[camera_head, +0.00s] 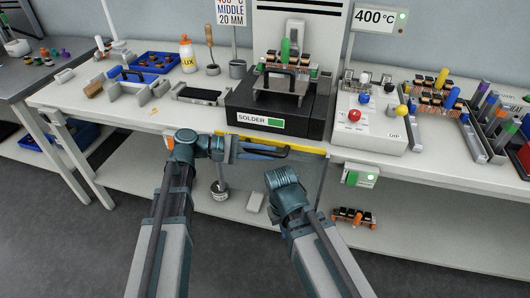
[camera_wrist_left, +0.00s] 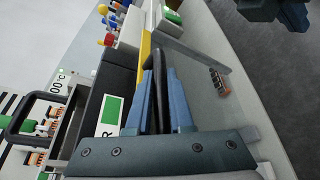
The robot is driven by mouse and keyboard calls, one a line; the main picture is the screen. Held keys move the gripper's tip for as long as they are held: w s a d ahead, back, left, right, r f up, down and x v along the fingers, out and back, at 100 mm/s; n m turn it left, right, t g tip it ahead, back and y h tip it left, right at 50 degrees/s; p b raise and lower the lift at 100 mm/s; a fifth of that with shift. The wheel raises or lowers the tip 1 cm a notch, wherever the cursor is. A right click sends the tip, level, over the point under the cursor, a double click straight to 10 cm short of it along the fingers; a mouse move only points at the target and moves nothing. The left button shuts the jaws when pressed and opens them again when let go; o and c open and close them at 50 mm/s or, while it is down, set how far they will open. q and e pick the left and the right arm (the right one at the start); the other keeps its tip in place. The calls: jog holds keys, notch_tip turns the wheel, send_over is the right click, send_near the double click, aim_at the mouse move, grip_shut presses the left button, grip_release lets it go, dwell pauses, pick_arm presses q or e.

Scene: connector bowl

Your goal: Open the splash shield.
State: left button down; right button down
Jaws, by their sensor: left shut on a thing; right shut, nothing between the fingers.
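The splash shield looks like a see-through panel (camera_head: 318,188) hanging below a yellow strip (camera_head: 300,148) in front of the black solder unit (camera_head: 297,120). It is hard to see its outline. In the left wrist view the yellow strip (camera_wrist_left: 145,47) and the thin grey panel (camera_wrist_left: 195,53) show beyond the fingers. My left gripper (camera_head: 283,152) is at the strip's height, its fingers (camera_wrist_left: 162,80) shut on a dark bar-like handle (camera_wrist_left: 158,72). My right gripper (camera_head: 283,178) is shut and empty, lower and to the right, apart from the handle; its fingertips are hard to make out.
A white control box (camera_head: 370,125) with knobs stands right of the solder unit. A black-framed holder (camera_head: 199,95) and a flux bottle (camera_head: 187,55) stand left. A lower shelf carries a grey pot (camera_head: 219,190) and a connector board (camera_head: 354,217). The floor in front is clear.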

pick_arm(q)
jog(key=shift+f, duration=0.35)
jog(key=c, duration=0.8)
grip_release()
jog(key=shift+a+r, duration=0.1)
jog(key=p+v, duration=0.3)
jog(key=v, duration=1)
jog(key=shift+a, duration=0.35)
